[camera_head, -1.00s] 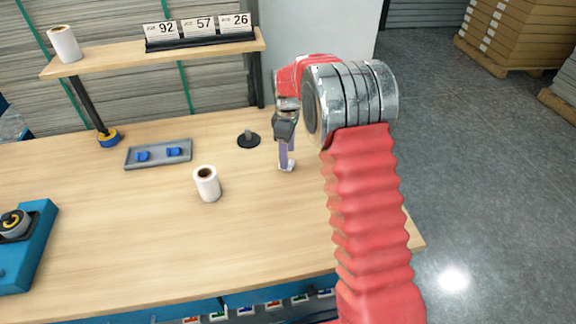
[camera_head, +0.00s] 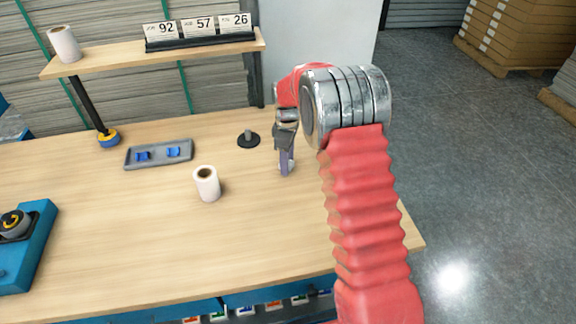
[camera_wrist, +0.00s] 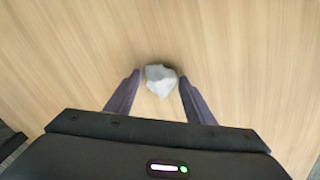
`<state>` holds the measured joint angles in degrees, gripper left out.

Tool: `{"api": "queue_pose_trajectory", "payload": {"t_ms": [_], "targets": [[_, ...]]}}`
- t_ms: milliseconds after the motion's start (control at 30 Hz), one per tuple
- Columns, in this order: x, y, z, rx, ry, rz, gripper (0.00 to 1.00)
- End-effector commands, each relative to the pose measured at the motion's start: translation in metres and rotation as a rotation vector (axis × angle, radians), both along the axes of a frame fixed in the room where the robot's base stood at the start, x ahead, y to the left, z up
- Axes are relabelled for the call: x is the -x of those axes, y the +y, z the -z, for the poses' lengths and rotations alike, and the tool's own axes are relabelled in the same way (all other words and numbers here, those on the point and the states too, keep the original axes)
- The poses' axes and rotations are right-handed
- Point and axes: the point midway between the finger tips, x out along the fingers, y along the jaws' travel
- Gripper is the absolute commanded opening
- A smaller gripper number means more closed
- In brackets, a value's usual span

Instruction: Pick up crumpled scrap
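The crumpled scrap (camera_wrist: 160,80) is a small whitish, faceted lump on the wooden tabletop in the wrist view. My gripper (camera_wrist: 158,82) is open, with its two dark purple fingers apart on the left and right of the scrap. A narrow gap shows between each fingertip and the scrap. In the head view my gripper (camera_head: 286,170) points down at the table, right of the white roll. There the scrap is mostly or wholly hidden by the fingers.
A white roll (camera_head: 207,184) stands left of my gripper, and a black disc with a peg (camera_head: 248,140) is behind it. A grey tray with blue pieces (camera_head: 158,154) lies farther left. A blue device (camera_head: 28,250) sits at the left edge. The table front is clear.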

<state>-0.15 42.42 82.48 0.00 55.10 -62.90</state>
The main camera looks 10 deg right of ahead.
Motion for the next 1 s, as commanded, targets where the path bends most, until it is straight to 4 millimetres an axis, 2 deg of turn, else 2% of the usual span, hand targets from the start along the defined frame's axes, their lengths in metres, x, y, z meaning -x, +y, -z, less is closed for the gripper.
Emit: {"api": "queue_pose_trajectory", "payload": {"t_ms": [67,467,833,1000], "targets": [[0.0000,0.0000,-0.0001,0.000,0.000,0.000,0.43],[0.0000,-0.0001,-0.0001,0.000,0.000,0.000,0.15],[-0.0001,-0.0003,-0.0006,0.000,0.000,0.000,0.14],[-0.0005,-0.0003,-0.0098,0.000,-0.001,0.000,0.14]]}}
